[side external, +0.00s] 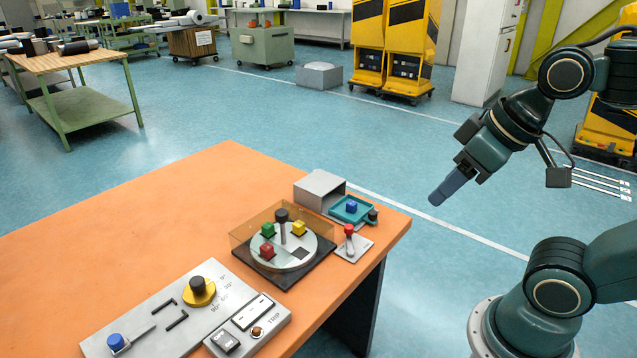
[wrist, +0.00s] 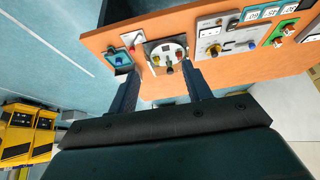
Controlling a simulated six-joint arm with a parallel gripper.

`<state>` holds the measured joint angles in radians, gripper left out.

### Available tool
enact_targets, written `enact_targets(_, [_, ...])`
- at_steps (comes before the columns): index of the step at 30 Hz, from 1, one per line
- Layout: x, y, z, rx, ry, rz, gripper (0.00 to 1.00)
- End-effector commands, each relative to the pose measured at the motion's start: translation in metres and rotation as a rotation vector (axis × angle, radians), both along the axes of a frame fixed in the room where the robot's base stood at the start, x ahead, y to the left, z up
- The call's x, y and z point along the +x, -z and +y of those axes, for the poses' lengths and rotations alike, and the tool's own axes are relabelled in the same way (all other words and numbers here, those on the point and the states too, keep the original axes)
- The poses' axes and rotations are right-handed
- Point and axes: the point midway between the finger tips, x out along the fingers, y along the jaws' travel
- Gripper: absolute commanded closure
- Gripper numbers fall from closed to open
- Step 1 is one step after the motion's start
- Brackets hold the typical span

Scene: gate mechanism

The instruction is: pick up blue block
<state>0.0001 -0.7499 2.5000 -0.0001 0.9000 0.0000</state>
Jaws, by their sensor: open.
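The blue block (side external: 351,207) sits in a small teal tray (side external: 338,213) near the far right corner of the orange table. The tray is by the mouth of a grey box-like housing (side external: 321,186). In the wrist view, the blue block (wrist: 118,60) shows small at the upper left, beyond the left finger. My gripper (side external: 437,199) is in the air, to the right of the table and apart from the block. In the wrist view, its two fingers (wrist: 160,80) are spread with nothing between them.
A round turntable (side external: 284,251) with red, green and yellow blocks stands under a clear amber cover. A red-knobbed lever (side external: 349,238) is beside the tray. A panel with a yellow dial (side external: 198,290) and a blue-knobbed slider (side external: 116,342) lies at the front. The table's left side (side external: 120,230) is clear.

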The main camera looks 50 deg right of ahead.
Motion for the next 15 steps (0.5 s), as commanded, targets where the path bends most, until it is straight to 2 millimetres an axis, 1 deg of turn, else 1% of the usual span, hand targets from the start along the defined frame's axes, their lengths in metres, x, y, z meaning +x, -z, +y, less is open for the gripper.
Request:
enact_targets(9, [0.002, -0.001, 0.000, -0.001, -0.005, 0.002, 0.51])
enact_targets(13, [0.009, -0.006, 0.000, -0.010, -0.025, 0.012, 0.51])
enact_targets(15, [0.015, -0.010, 0.001, -0.018, -0.048, 0.021, 0.51])
